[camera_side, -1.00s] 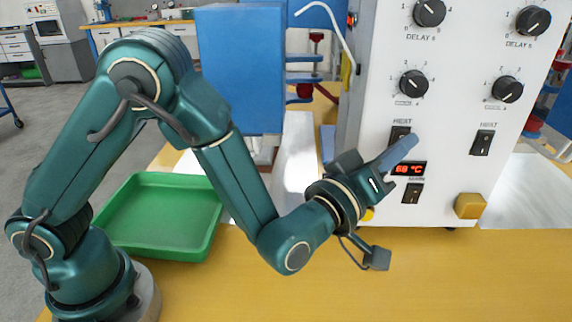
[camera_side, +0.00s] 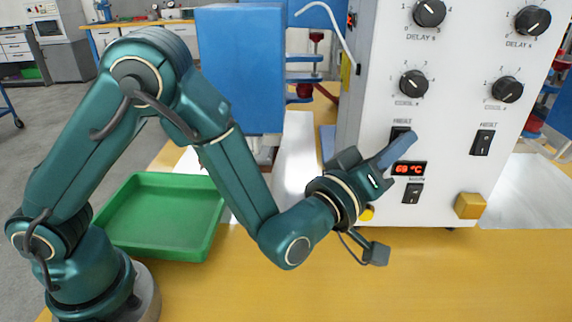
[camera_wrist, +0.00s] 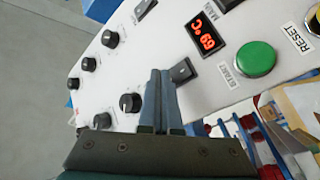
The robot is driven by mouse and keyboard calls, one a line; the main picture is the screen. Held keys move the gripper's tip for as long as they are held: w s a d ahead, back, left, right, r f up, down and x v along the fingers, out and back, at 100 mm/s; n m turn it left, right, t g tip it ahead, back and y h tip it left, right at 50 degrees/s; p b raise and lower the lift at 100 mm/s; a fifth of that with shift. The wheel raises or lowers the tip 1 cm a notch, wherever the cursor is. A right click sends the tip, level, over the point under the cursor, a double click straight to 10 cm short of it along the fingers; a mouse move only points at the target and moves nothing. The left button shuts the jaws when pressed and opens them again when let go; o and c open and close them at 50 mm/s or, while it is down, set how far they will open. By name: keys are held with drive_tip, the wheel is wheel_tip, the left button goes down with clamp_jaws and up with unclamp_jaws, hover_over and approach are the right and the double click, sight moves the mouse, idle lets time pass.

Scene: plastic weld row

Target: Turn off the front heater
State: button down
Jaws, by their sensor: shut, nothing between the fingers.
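My gripper (camera_side: 411,139) is shut and empty, its fingers angled up toward the white control panel. The left heat rocker switch (camera_side: 399,132) is dark and partly hidden behind the fingers. In the wrist view, the shut fingertips (camera_wrist: 160,73) are beside a dark rocker switch (camera_wrist: 182,72); I cannot tell whether they touch it. The right heat switch (camera_side: 483,142) is clear of the gripper. The red display (camera_side: 408,168) reads 69 °C. Which heat switch is the front one is not legible, and the left switch's position cannot be told.
Below the display is another rocker switch (camera_side: 412,193). Several black knobs (camera_side: 413,83) are above. The wrist view shows a green START button (camera_wrist: 255,58). A green tray (camera_side: 160,214) lies on the yellow table, whose front area is clear.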

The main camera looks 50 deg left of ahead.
drive_tip(key=shift+d, duration=0.1)
drive_tip(key=shift+s+d+f, duration=0.1)
drive_tip(key=shift+s+d, duration=0.35)
drive_tip(key=shift+s, duration=0.05)
drive_tip(key=shift+s+d+f, duration=0.15)
drive_tip(key=shift+s+d, duration=0.75)
drive_tip(key=shift+s+d+f, duration=0.15)
drive_tip(key=shift+s+d, duration=0.7)
drive_tip(key=shift+s, duration=0.05)
drive_tip(key=shift+w, duration=0.1)
drive_tip(key=a+r+m+g+h, duration=0.3)
drive_tip(key=a+m+g, duration=0.1)
drive_tip(key=a+g, duration=0.25)
drive_tip(key=s+a+f+m+g+y, duration=0.1)
drive_tip(key=s+a+f+m+g, duration=0.1)
drive_tip(key=s+a, duration=0.4)
drive_tip(key=s+a+f+m+g+y, duration=0.2)
drive_tip(key=s+a+f+g, duration=0.2)
drive_tip(key=s, duration=1)
drive_tip(key=a+g, duration=0.1)
drive_tip(key=a, duration=0.2)
drive_tip(key=shift+a+f+m+g, duration=0.2)
drive_tip(key=shift+f+m+g, duration=0.1)
drive_tip(key=shift+g, duration=0.05)
